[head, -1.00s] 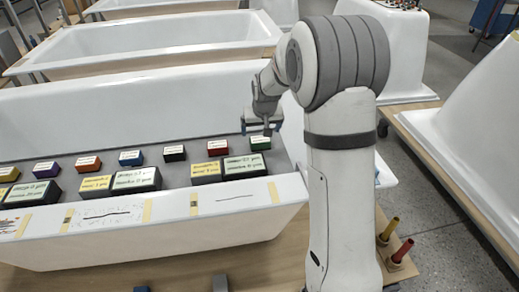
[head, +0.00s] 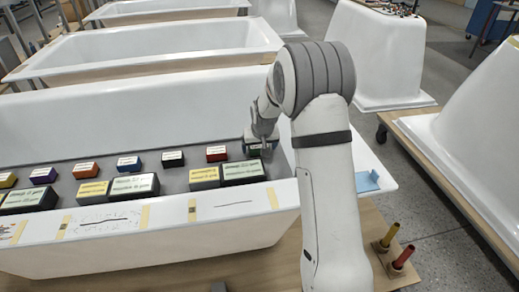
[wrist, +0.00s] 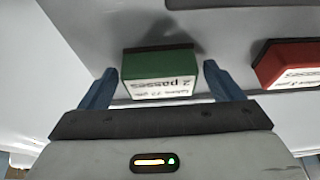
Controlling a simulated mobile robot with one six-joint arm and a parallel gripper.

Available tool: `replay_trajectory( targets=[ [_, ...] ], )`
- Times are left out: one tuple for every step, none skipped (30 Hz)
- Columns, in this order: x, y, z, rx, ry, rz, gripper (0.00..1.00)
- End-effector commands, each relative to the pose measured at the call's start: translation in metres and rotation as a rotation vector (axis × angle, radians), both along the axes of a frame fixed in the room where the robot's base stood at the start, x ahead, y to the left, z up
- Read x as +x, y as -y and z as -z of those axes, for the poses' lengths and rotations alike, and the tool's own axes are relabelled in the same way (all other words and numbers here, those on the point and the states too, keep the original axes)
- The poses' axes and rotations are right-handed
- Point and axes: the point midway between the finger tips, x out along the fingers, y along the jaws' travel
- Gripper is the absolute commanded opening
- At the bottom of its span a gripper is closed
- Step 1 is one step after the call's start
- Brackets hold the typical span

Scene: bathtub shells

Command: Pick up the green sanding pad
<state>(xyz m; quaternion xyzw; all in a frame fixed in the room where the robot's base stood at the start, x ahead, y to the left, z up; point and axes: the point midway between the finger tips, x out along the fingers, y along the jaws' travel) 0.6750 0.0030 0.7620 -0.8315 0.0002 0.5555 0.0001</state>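The green sanding pad (wrist: 160,62) has a green body and a white label reading "2 passes", and rests on the grey surface in the wrist view. My open gripper (wrist: 162,82) has one blue finger on each side of it, with narrow gaps between fingers and pad. In the head view my gripper (head: 258,138) is down at the right end of the pad row and partly hides the green pad.
The red pad (wrist: 289,64) lies just to the right in the wrist view and also shows in the head view (head: 216,154). More coloured pads continue leftward. Larger labelled blocks, such as one (head: 243,173), stand in front. The white tub (head: 160,232) surrounds the grey surface.

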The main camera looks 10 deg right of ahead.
Motion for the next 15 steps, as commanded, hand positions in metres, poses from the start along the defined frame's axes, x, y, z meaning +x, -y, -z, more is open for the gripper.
replay_trajectory(
  targets=[
    [-0.0001, -0.0001, -0.0001, 0.0, 0.0, 0.0, 0.82],
    [-0.0001, -0.0002, -0.0001, 0.0, 0.0, 0.0, 0.79],
    [-0.0001, -0.0002, -0.0001, 0.0, 0.0, 0.0, 0.76],
    [-0.0001, -0.0002, -0.0001, 0.0, 0.0, 0.0, 0.74],
    [-0.0001, -0.0002, -0.0001, 0.0, 0.0, 0.0, 0.71],
    [-0.0002, -0.0002, -0.0001, 0.0, 0.0, 0.0, 0.68],
    [-0.0002, -0.0002, -0.0001, 0.0, 0.0, 0.0, 0.66],
    [-0.0002, -0.0003, -0.0001, 0.0, 0.0, 0.0, 0.63],
    [-0.0002, -0.0003, -0.0001, 0.0, 0.0, 0.0, 0.6],
    [-0.0002, -0.0003, -0.0001, 0.0, 0.0, 0.0, 0.57],
    [-0.0002, -0.0003, -0.0001, 0.0, 0.0, -0.001, 0.55],
    [-0.0002, -0.0003, -0.0001, 0.0, 0.0, -0.001, 0.52],
    [-0.0002, -0.0003, -0.0001, 0.0, 0.0, -0.001, 0.49],
    [-0.0002, -0.0003, -0.0001, 0.0, 0.0, -0.001, 0.47],
    [-0.0002, -0.0003, -0.0001, 0.0, 0.0, -0.001, 0.43]
  ],
)
